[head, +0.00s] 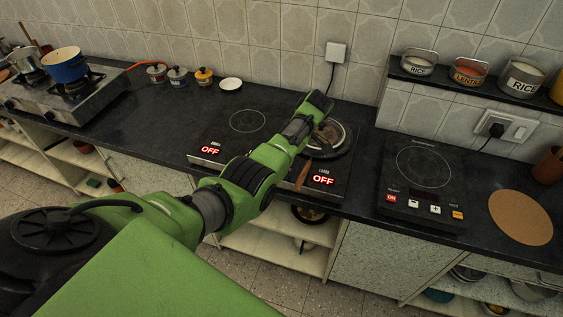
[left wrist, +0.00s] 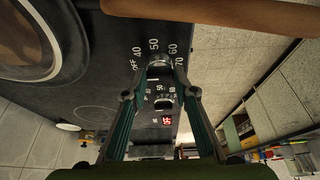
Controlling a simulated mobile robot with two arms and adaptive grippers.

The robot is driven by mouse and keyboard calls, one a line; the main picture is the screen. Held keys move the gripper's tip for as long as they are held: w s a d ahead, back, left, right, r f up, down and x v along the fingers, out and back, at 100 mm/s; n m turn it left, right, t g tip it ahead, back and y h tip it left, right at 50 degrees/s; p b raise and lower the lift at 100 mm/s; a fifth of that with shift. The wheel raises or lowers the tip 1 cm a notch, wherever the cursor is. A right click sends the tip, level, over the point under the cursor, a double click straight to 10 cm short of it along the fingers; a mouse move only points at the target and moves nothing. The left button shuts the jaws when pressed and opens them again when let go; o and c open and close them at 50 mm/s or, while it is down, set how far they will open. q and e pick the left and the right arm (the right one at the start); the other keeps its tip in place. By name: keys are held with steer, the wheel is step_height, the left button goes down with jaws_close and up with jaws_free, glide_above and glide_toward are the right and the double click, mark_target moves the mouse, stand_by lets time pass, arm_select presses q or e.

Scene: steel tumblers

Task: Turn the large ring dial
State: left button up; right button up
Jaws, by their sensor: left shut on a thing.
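In the left wrist view, a silvery ring dial (left wrist: 159,60) sits on the dark hob panel, with white marks OFF, 40, 50, 60 and 70 around it. My left gripper (left wrist: 160,70) has its two fingers on either side of this dial and is shut on it. A second dial (left wrist: 164,101) with its own marks lies farther off between the fingers. In the head view the double hob (head: 225,150) shows two red OFF displays. My left arm covers the dials and the fingertips there. My right gripper is not in view.
A dark pan (head: 340,135) stands on the hob's right plate; its brown handle (head: 303,174) passes close to my left arm and shows large in the wrist view. A single cooker (head: 422,206) and a round brown mat (head: 520,217) are to the right. A blue pot (head: 65,68) is far left.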

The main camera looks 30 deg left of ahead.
arm_select(q)
steer(key=shift+a, duration=0.1)
stand_by(0.4)
steer(key=o, duration=1.1)
steer(key=shift+r, duration=0.2)
steer(key=v, duration=1.1)
steer(key=shift+r, duration=0.3)
steer(key=shift+w, duration=0.1)
